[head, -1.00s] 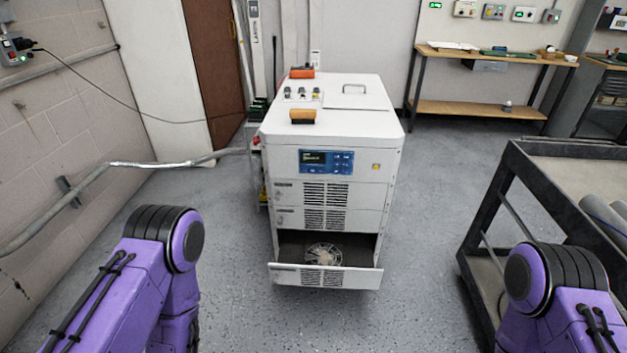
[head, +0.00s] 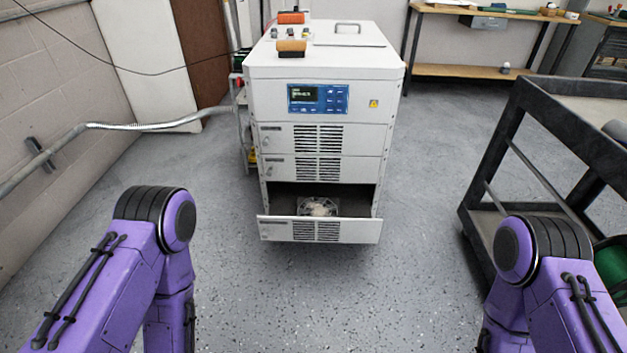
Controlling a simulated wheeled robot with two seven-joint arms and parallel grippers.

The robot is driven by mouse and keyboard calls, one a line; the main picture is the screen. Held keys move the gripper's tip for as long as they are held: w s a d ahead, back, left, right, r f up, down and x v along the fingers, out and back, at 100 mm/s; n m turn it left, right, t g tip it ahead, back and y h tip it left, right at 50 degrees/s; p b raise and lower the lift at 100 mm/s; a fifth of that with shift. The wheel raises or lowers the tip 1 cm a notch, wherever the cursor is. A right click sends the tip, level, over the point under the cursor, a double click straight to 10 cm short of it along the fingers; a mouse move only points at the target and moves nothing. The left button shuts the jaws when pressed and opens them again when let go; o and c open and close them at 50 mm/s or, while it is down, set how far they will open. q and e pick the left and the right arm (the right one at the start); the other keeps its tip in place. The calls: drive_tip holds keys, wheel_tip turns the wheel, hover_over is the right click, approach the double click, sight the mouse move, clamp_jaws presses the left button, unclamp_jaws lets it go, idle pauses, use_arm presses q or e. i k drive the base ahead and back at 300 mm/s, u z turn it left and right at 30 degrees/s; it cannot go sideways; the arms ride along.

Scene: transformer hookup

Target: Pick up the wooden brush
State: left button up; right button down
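What looks like the wooden brush, a tan block with a darker underside (head: 291,46), lies on the front left of the white cabinet's top (head: 345,62). A similar orange-red block (head: 291,18) lies farther back on the same top; its kind is too small to tell. Only the purple upper parts of my arms show at the lower left and lower right. Both grippers are out of view.
The cabinet's bottom drawer (head: 285,230) stands pulled out, with a round fan-like part (head: 318,207) inside. A dark cart (head: 570,115) stands at the right. A pipe (head: 75,132) runs along the left wall. Speckled floor is free before the cabinet.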

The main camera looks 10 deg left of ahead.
sight(286, 48)
drive_tip(key=u, duration=1.45)
drive_tip(key=i, duration=1.65)
drive_tip(key=z, duration=2.55)
